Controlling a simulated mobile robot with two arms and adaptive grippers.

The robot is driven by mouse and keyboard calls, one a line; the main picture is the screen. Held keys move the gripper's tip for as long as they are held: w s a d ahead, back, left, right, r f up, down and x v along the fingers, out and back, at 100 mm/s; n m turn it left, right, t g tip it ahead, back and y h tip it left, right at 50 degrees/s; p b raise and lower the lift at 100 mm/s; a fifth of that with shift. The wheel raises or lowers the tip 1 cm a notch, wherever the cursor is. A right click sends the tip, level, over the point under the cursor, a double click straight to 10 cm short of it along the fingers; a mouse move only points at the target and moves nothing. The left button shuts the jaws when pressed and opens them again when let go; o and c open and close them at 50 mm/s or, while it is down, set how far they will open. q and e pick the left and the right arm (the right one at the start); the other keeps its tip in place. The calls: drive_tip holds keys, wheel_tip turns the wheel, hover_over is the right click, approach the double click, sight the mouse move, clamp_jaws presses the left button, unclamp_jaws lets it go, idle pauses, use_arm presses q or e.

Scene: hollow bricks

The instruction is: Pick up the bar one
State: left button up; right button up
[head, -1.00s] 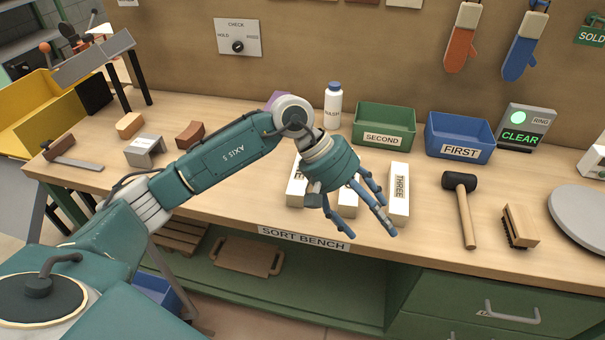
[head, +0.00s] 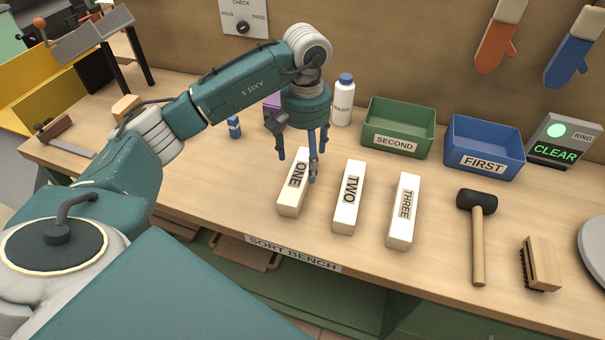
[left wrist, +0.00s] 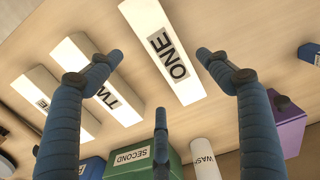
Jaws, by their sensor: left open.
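The bar one (head: 292,187) is a white block with a black ONE label, lying on the bench left of bar two (head: 348,197) and bar three (head: 403,212). My left gripper (head: 300,165) points down at the far end of bar one, its fingers partly in front of it. In the left wrist view, bar one (left wrist: 158,42) lies ahead between the spread fingers of the left gripper (left wrist: 160,75), which is open with nothing in it. Bar two (left wrist: 96,82) shows to its left there. I cannot tell the exact height of the fingertips. My right gripper is not in view.
A green SECOND bin (head: 398,122) and a blue FIRST bin (head: 484,148) stand behind the bars. A white WASH bottle (head: 343,102) and a purple object (head: 273,110) stand close behind the gripper. A mallet (head: 478,235) and brush (head: 540,263) lie right.

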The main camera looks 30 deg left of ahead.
sight(302, 175)
use_arm(q)
drive_tip(key=shift+s+f, duration=0.25)
drive_tip(key=shift+f, duration=0.85)
drive_tip(key=shift+w+f, duration=0.1)
drive_tip(key=shift+f, duration=0.25)
drive_tip(key=shift+f+p, duration=0.3)
drive_tip(key=shift+p, duration=0.15)
drive_tip(key=f+p, duration=0.1)
drive_tip(key=f, duration=0.2)
drive_tip(key=shift+w+a+f+p, duration=0.1)
drive_tip(key=shift+a+f+p, duration=0.2)
drive_tip(key=shift+a+p, duration=0.05)
drive_tip(key=shift+f, duration=0.55)
drive_tip(key=c, duration=0.8)
clamp_jaws()
drive_tip(key=shift+w+r, duration=0.1)
drive_tip(key=shift+w, duration=0.05)
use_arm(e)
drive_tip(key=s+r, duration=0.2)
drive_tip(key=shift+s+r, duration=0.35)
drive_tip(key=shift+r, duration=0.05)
